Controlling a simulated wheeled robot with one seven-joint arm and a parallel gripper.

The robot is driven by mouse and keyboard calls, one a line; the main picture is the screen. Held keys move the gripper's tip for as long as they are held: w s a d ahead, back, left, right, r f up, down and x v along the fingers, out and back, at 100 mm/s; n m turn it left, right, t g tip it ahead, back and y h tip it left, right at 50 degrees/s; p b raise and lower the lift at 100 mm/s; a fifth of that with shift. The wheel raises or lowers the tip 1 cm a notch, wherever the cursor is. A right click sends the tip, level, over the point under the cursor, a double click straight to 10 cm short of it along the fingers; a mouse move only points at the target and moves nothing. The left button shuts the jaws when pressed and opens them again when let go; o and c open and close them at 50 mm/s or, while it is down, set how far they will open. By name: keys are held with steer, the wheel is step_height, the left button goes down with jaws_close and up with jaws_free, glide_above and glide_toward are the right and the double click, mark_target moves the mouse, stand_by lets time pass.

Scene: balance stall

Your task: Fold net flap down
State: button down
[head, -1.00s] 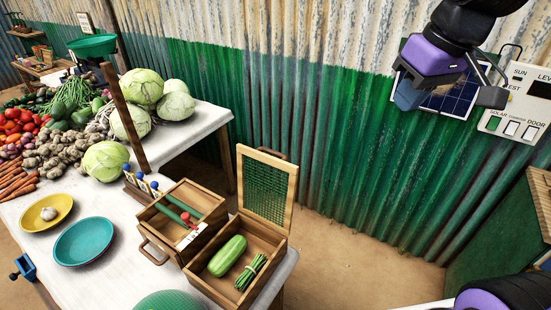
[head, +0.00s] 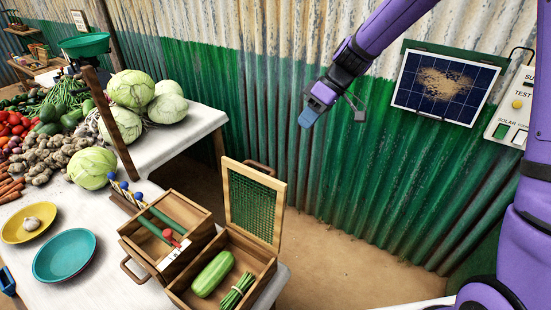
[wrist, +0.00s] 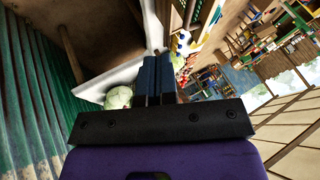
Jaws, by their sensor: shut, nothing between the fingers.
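The net flap (head: 252,204) is a wooden frame with green mesh. It stands upright at the back edge of a wooden crate (head: 190,290) on the white table. A green gourd (head: 213,274) and a bundle of green beans (head: 238,292) lie in the open crate. My gripper (head: 308,118) is shut and empty, in the air above and to the right of the flap, apart from it. In the wrist view my shut dark fingers (wrist: 155,75) show, with a cabbage (wrist: 118,97) beyond them; the flap cannot be made out there.
A second wooden box (head: 183,208) with green rods stands left of the crate. A teal plate (head: 65,256), a yellow plate (head: 28,222) and cabbages (head: 92,168) are further left. A dusty solar panel (head: 443,84) hangs on the corrugated wall (head: 370,180). The air between gripper and flap is clear.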

steer(key=s+a+f, duration=0.4)
steer(key=a+f, duration=0.4)
steer(key=f, duration=0.1)
steer(key=shift+a, duration=0.25)
steer(key=shift+s+r, duration=0.1)
stand_by(0.3)
